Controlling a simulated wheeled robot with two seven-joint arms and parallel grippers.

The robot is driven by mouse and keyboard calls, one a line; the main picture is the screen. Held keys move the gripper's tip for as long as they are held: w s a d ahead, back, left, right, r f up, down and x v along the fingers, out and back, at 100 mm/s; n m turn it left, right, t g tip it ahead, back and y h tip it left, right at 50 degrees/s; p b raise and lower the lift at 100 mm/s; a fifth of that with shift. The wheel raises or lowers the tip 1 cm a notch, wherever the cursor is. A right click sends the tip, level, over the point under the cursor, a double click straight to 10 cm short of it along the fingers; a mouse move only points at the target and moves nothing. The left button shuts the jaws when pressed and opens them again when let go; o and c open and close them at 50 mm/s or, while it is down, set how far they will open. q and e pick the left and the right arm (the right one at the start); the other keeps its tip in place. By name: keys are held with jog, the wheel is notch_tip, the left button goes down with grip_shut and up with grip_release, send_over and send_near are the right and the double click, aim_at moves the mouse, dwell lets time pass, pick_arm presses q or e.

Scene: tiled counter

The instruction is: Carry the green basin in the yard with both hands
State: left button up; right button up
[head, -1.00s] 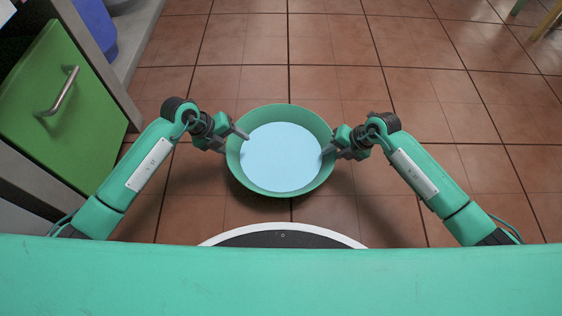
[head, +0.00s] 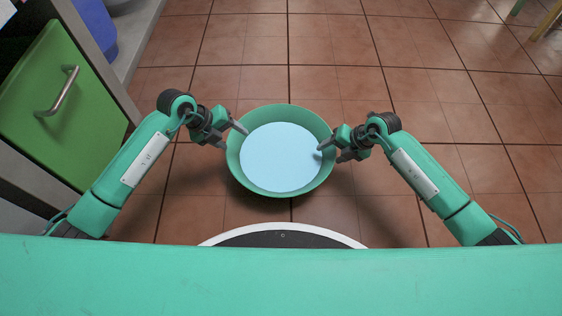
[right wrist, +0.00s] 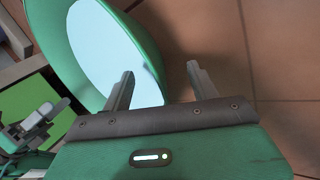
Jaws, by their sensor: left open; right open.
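My left gripper (head: 233,138) is open at the basin's left rim, with one fingertip over the rim. My right gripper (head: 329,153) is open at the right rim. In the right wrist view, the basin's wall (right wrist: 46,38) fills the upper left. There one finger of my right gripper (right wrist: 160,70) shows against the inside and the other is outside the rim, apart from it. Whether the left fingers touch the rim is unclear.
A green drawer front (head: 62,95) with a metal handle stands at the left, near my left arm. A blue container (head: 92,25) is behind it. Tiled floor (head: 440,105) is clear behind and right of the basin. Wooden legs (head: 546,20) show at the top right.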

jog(key=v, duration=1.1)
jog(key=shift+d+r, duration=0.2)
jog(key=shift+r, duration=0.15)
jog(key=shift+s, duration=0.15)
